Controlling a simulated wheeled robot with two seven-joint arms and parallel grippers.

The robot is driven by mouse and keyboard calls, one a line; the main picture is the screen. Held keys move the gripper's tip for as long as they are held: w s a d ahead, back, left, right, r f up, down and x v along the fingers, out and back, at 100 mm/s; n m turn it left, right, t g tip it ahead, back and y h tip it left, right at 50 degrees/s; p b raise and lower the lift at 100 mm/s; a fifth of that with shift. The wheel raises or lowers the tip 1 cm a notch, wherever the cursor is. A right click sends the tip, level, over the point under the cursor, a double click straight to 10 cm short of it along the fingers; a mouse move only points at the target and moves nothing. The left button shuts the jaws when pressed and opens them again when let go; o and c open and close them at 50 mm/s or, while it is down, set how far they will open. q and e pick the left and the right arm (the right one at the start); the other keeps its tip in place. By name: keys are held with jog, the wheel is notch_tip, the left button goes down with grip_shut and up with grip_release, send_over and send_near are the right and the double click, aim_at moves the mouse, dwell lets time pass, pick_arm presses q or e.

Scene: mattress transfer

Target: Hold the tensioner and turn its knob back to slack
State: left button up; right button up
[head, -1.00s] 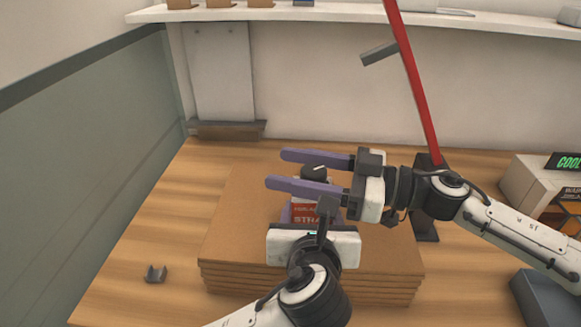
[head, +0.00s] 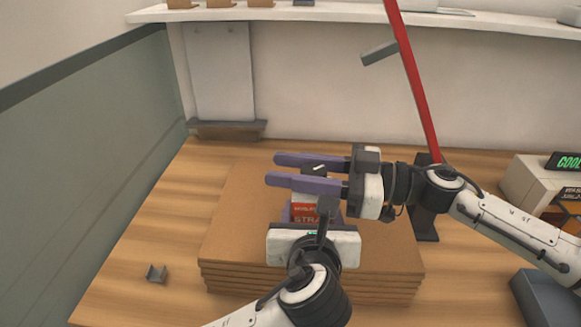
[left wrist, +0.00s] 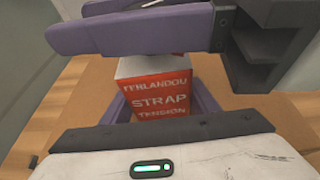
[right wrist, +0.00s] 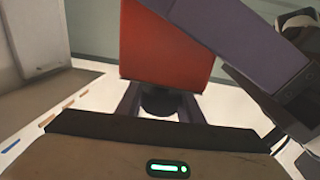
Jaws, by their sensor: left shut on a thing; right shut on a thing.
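My left gripper (head: 309,216) is shut on the box from the front, a purple finger on each side. Its lower sides are partly hidden. The black knob (head: 318,169) with a white mark is on top of the box. My right gripper (head: 285,170) comes in from the right and is shut on the knob between its long purple fingers.
The brown board stack (head: 240,230) lies on the wooden table. A red pole (head: 412,80) rises from a dark stand behind my right arm. A small grey clip (head: 157,273) lies at front left, with clear tabletop around it. A grey bin (head: 550,295) stands at front right.

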jog(key=n+g+h, duration=0.1)
jog(key=n+g, duration=0.1)
jog(key=g, duration=0.2)
jog(key=s+n+g, duration=0.1)
jog(key=n+g, duration=0.2)
jog(key=g, duration=0.1)
jog(key=s+n+g+h, duration=0.1)
jog(key=n+g, duration=0.2)
jog(key=shift+d+g+h, duration=0.25)
jog(key=shift+g+h, duration=0.05)
jog(key=shift+g, duration=0.1)
jog(key=shift+s+d+g, duration=0.15)
jog(key=shift+s+g, duration=0.05)
jog(key=shift+g, duration=0.2)
jog(key=o, duration=0.8)
jog(key=shift+o, duration=1.3)
jog(key=shift+s+n+h, duration=0.1)
jog(key=shift+n+h, duration=0.2)
jog(key=shift+f+m+t, duration=0.1)
jog(key=shift+m+t, duration=0.3)
